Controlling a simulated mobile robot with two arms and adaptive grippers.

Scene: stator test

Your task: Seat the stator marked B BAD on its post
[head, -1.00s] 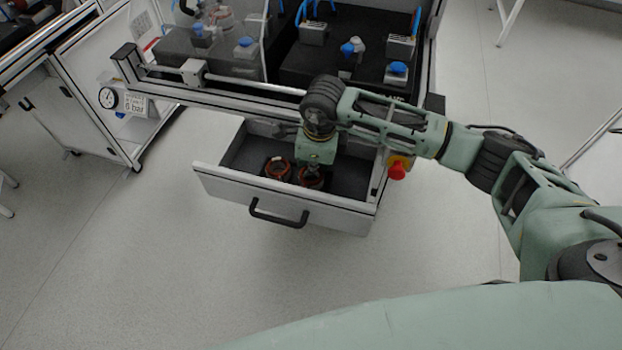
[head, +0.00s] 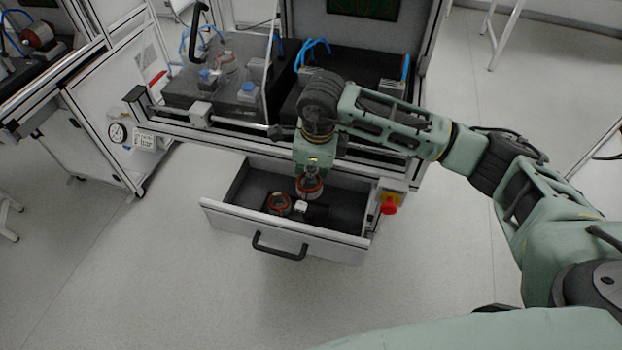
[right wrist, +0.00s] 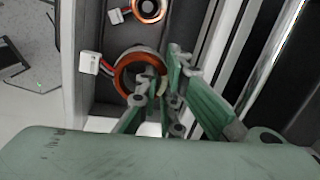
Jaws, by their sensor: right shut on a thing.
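My right gripper (head: 312,173) is shut on a copper-and-grey stator (head: 309,187) and holds it above the open drawer. In the right wrist view the held stator (right wrist: 128,78) shows as a copper ring at the fingers (right wrist: 158,88), with a white connector on red leads. A second stator (head: 279,204) sits in the drawer to the left; it also shows at the top of the right wrist view (right wrist: 148,9). No marking on either stator can be read. I cannot tell which post is meant. My left gripper is not in view.
The drawer (head: 225,216) is pulled out below the bench. Behind it stand a left black block (head: 180,92), bearing a reddish part and clamps, and a right black block (head: 370,80), partly hidden by my arm. A rail (head: 240,117) crosses the bench front. A red button (head: 388,206) is at right.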

